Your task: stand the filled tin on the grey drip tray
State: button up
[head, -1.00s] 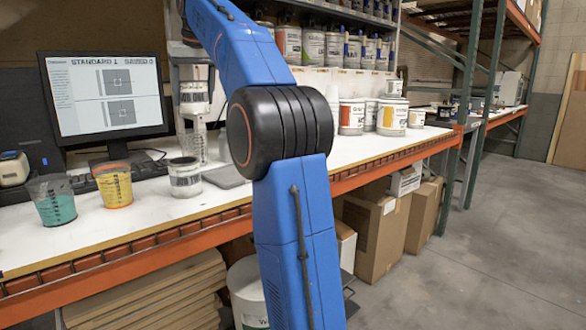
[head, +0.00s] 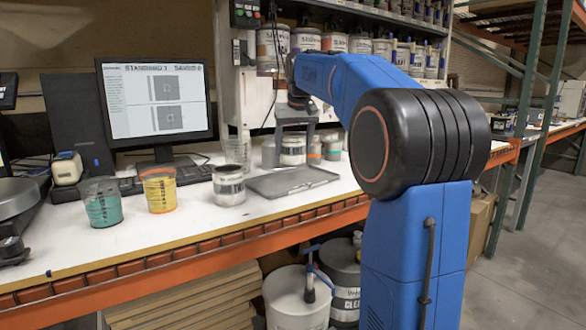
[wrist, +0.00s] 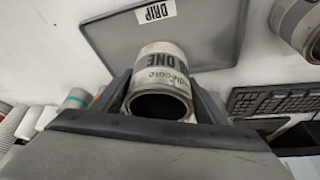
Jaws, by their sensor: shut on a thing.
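The tin (head: 293,151) is held between the fingers of my gripper (head: 295,138), upright or nearly so, at the far side of the grey drip tray. In the wrist view the tin (wrist: 163,72) has a pale label and an open, dark mouth; I cannot make out its contents. The grey drip tray (head: 272,186) lies flat on the bench and looks empty. In the wrist view the tray (wrist: 105,42) shows its "DRIP" label beyond the tin. I cannot tell whether the tin's base touches the tray.
Another labelled tin (head: 229,186) stands just left of the tray. A clear cup (head: 237,152) is behind it. A yellow cup (head: 159,189) and a teal cup (head: 102,202) stand further left, before the keyboard (head: 190,172). Small bottles (head: 333,147) stand right of the held tin.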

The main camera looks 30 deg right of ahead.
aim_at(292, 163)
jog(key=shift+a+f, duration=0.1)
jog(key=shift+f, duration=2.75)
jog(key=shift+f, duration=0.15)
jog(key=o, duration=1.2)
jog(key=v, duration=1.1)
jog(key=shift+s+r, duration=0.25)
jog(key=shift+r, duration=0.35)
jog(key=shift+a, duration=0.1)
